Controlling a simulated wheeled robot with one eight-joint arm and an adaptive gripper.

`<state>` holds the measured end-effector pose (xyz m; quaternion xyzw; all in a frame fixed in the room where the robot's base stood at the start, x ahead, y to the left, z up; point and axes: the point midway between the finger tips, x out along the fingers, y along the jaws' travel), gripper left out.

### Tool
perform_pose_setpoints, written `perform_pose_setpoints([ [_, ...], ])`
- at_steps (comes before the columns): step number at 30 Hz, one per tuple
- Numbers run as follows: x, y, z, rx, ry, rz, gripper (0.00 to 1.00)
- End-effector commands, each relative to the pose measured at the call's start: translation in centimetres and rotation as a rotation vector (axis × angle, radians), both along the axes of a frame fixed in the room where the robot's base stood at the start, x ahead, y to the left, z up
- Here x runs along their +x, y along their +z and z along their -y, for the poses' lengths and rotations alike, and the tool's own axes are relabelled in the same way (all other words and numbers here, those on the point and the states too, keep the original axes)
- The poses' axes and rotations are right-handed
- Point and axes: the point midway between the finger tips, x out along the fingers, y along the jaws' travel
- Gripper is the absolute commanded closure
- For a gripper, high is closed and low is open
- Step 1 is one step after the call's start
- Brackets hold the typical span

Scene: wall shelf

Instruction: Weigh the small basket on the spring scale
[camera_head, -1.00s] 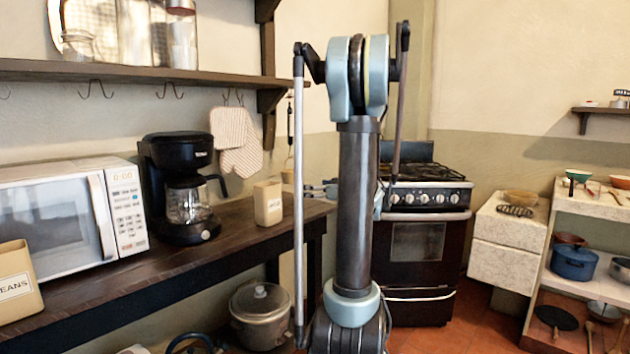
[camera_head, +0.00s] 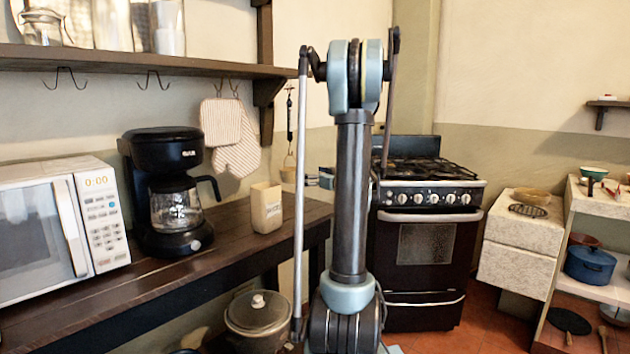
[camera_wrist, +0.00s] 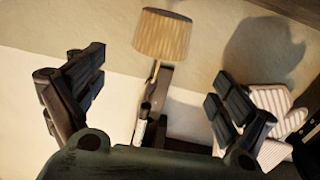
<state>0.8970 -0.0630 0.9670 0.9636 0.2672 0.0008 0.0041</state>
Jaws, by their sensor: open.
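The small basket (camera_head: 289,168) is a pale, tapered cup hanging by the wall, below the dark, slim spring scale (camera_head: 290,107). In the wrist view, which looks turned over, the basket (camera_wrist: 162,36) is at the top, with the scale (camera_wrist: 150,115) running down from it. The basket appears to hang from the scale; the exact joint is too small to make out. My gripper (camera_wrist: 156,80) is open, its fingers apart to either side of the scale's line in the picture. Nothing is between them in their grip. In the head view my arm mostly hides the gripper.
Striped oven mitts (camera_head: 236,145) hang left of the scale under the shelf (camera_head: 130,62). A tan container (camera_head: 266,208) and coffee maker (camera_head: 170,190) stand on the counter (camera_head: 190,262). The stove (camera_head: 425,240) is behind my arm. Red floor shows at lower right.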

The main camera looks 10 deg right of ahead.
Motion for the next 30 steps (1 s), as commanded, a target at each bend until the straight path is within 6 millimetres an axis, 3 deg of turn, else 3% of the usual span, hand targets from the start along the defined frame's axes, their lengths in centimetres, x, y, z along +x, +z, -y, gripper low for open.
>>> perform_pose_setpoints([
  [18, 8.4, 0.0, -5.1, 0.0, 0.001, 0.0, 0.07],
  [30, 10.7, 0.0, -6.4, 0.0, -0.001, 0.0, 0.07],
])
